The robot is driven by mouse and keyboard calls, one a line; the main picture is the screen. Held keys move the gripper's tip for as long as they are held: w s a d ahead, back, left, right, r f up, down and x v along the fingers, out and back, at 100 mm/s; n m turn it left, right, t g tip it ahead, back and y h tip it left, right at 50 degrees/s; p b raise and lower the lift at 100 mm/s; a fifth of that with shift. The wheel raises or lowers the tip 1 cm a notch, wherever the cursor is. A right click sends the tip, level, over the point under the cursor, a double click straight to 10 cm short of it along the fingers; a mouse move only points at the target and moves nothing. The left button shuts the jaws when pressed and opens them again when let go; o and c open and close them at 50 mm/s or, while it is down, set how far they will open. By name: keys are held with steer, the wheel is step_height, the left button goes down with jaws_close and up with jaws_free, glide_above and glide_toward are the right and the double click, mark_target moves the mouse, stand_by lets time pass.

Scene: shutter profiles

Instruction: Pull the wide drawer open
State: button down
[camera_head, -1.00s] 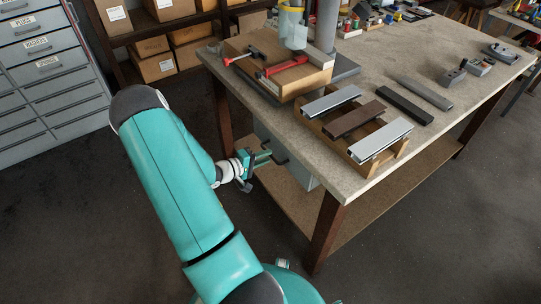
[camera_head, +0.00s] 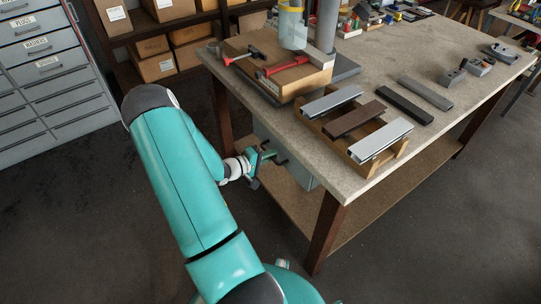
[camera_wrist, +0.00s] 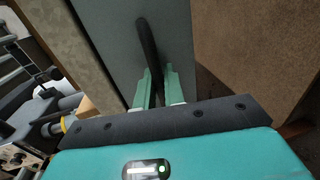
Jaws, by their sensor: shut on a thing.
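The wide drawer (camera_wrist: 115,35) has a plain grey front and hangs under the workbench top. It also shows in the head view (camera_head: 299,172), partly hidden by the bench edge and my gripper. A dark bar handle (camera_wrist: 148,42) stands out from its front. My gripper (camera_wrist: 155,75) is shut on the handle, with one green finger on each side of its lower end in the wrist view. In the head view my gripper (camera_head: 272,156) is at the drawer front, below the bench edge. The drawer looks closed, though its seam is hidden.
The workbench top (camera_head: 390,190) carries a wooden rack with metal profiles, and red tools on a wooden block. A grey cabinet (camera_head: 55,75) stands left. Dark floor is open around the front.

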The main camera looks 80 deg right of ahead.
steer(key=f+v, duration=0.2)
steer(key=v, duration=0.9)
steer(key=f+v, duration=0.2)
steer(key=v, duration=0.9)
steer(key=shift+w+a+f, duration=0.3)
steer(key=shift+w+a, duration=0.25)
steer(key=shift+w, duration=0.05)
steer(key=c, duration=1.6)
jaws_free()
steer(key=v, duration=1.3)
steer(key=shift+w+a+r, duration=0.1)
steer(key=shift+w+a, duration=0.15)
steer(key=shift+w, duration=0.05)
steer(key=shift+r, duration=0.1)
